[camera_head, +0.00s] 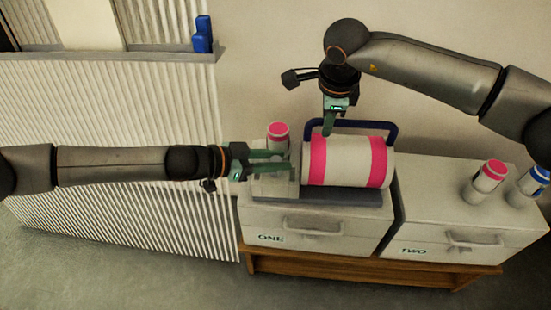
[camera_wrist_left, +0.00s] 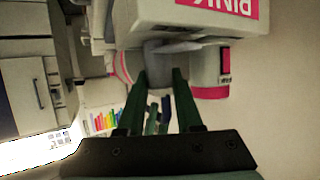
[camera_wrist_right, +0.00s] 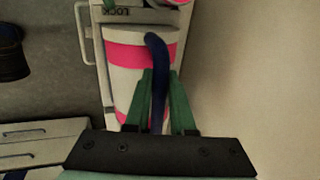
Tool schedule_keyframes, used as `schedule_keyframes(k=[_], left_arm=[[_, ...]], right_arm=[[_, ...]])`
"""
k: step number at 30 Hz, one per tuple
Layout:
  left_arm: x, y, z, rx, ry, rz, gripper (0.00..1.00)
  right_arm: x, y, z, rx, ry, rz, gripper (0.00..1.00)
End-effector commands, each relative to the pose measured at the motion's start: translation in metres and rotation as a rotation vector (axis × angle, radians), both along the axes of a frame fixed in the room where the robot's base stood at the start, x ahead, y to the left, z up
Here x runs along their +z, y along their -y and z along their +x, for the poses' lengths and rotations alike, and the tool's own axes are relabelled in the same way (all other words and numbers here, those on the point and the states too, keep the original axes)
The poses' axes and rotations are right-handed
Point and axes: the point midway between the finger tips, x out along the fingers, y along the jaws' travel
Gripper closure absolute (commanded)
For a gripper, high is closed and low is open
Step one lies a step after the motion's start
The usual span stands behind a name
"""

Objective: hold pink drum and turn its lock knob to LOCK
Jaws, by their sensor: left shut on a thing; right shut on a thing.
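The pink drum (camera_head: 343,162), white with two pink bands, lies on its side on a dark base (camera_head: 330,196) on the cabinet marked ONE. My right gripper (camera_head: 328,128) is shut on its dark blue handle (camera_head: 372,125); in the right wrist view the handle (camera_wrist_right: 158,60) runs between the fingers. My left gripper (camera_head: 283,163) comes in level at the drum's left end. In the left wrist view its fingers are shut on the grey lock knob (camera_wrist_left: 165,50), under a block with a PINK label (camera_wrist_left: 235,6). The knob's angle is unclear.
A pink-topped canister (camera_head: 278,135) stands behind my left gripper. A pink-banded canister (camera_head: 486,181) and a blue-banded one (camera_head: 531,184) stand on cabinet TWO (camera_head: 425,223). A wall is close behind.

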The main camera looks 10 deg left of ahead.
Motion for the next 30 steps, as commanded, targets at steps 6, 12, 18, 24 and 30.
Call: schedule_keyframes(k=[6, 12, 18, 24, 30], left_arm=[[0.0011, 0.0007, 0.0016, -0.154, 0.007, 0.002, 1.0], [0.0003, -0.0001, 0.002, -0.314, 0.005, 0.005, 1.0], [-0.0006, -0.0001, 0.0016, -0.486, 0.003, 0.006, 1.0], [0.0, 0.0004, 0.0014, -0.614, 0.004, 0.004, 1.0], [0.0, 0.0004, 0.0006, -0.7, 0.002, 0.004, 1.0]], right_arm=[[0.0014, -0.0017, 0.0002, 0.001, 0.004, 0.004, 1.0], [0.0015, -0.0022, 0.0001, 0.002, 0.003, 0.006, 1.0], [0.0014, -0.0026, -0.0001, 0.003, 0.003, 0.006, 1.0], [0.0015, -0.0029, -0.0003, 0.003, 0.003, 0.007, 1.0], [0.0015, -0.0031, -0.0004, 0.003, 0.002, 0.007, 1.0]])
